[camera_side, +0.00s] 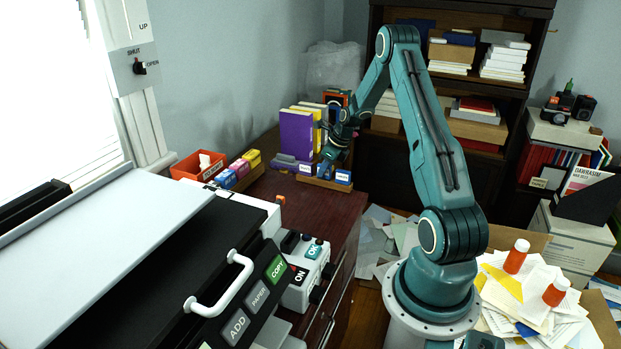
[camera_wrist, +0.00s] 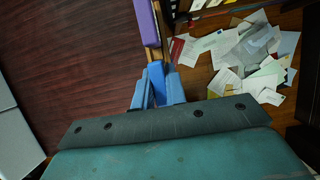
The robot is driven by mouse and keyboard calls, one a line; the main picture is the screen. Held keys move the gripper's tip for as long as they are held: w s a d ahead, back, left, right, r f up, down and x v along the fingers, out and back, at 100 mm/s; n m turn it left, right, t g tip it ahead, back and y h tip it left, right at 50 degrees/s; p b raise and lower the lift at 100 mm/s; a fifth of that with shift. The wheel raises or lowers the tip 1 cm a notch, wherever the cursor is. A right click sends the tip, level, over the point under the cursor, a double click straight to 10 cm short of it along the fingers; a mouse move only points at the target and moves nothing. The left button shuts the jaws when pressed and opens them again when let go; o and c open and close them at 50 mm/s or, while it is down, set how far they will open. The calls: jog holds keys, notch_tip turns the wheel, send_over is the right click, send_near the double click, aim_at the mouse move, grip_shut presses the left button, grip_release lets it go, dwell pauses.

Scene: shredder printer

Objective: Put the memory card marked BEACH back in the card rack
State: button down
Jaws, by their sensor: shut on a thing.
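My gripper (camera_side: 326,160) is at the wooden card rack (camera_side: 322,184) near the far end of the dark red desk. In the wrist view my gripper (camera_wrist: 157,88) is shut on a blue memory card (camera_wrist: 156,72), which sits between its fingers over the rack's light wooden strip. In the side view blue cards with white labels stand at the rack, one of them at the right end (camera_side: 343,176). The held card shows just below my gripper (camera_side: 323,170). The labels are too small to read, and I cannot tell whether the held card is seated or just above its slot.
Purple and yellow books (camera_side: 297,136) stand behind the rack. An orange bin (camera_side: 197,166) and small coloured boxes (camera_side: 239,168) are to its left. Papers (camera_side: 385,235) litter the floor beyond the desk edge.

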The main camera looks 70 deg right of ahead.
jog(key=shift+f, duration=0.15)
jog(key=c, duration=1.3)
grip_release()
jog(key=shift+c, duration=0.2)
jog(key=v, duration=1.4)
